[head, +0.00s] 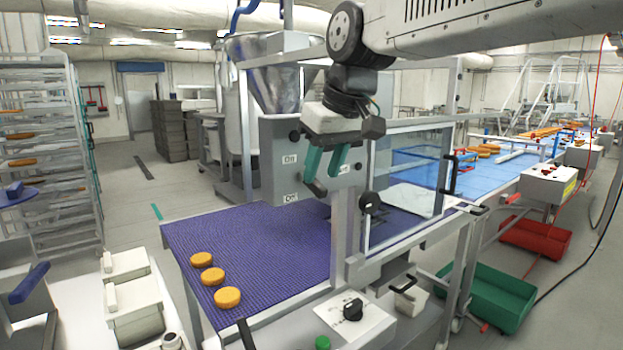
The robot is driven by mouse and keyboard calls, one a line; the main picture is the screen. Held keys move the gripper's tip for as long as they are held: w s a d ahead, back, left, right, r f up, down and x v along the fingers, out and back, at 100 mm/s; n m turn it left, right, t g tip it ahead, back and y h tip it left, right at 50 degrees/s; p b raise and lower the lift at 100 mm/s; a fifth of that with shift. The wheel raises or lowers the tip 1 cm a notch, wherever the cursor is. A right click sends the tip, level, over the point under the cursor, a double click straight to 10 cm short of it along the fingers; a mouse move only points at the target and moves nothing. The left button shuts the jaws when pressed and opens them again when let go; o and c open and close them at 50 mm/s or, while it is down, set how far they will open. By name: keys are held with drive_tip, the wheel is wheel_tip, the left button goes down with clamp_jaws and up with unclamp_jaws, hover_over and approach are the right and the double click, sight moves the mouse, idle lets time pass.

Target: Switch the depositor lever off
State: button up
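The depositor is a metal hopper (275,85) above a grey box (272,140) behind the belt. The box face carries two small white labels, an upper label (290,160) and a lower label (291,198); their small print is hard to read. A dark round knob (295,136) sits near the top of the face. I cannot clearly make out the lever; my gripper covers part of the box. My gripper (325,180) has two teal fingers with a gap between them, pointing down in front of the box. It is open and appears empty. I cannot tell whether it touches the box.
A purple belt (255,245) carries three orange rounds (228,297). A clear guard (410,190) with a metal frame and black handle stands right of my gripper. A control panel (355,318) is in front. Racks (60,150) stand left; red and green crates (490,295) lie right.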

sight(318, 185)
drive_tip(key=shift+x, duration=1.4)
clamp_jaws()
drive_tip(key=shift+f+t+y, duration=0.35)
drive_tip(key=shift+t+y, duration=0.25)
drive_tip(key=shift+t, duration=0.3)
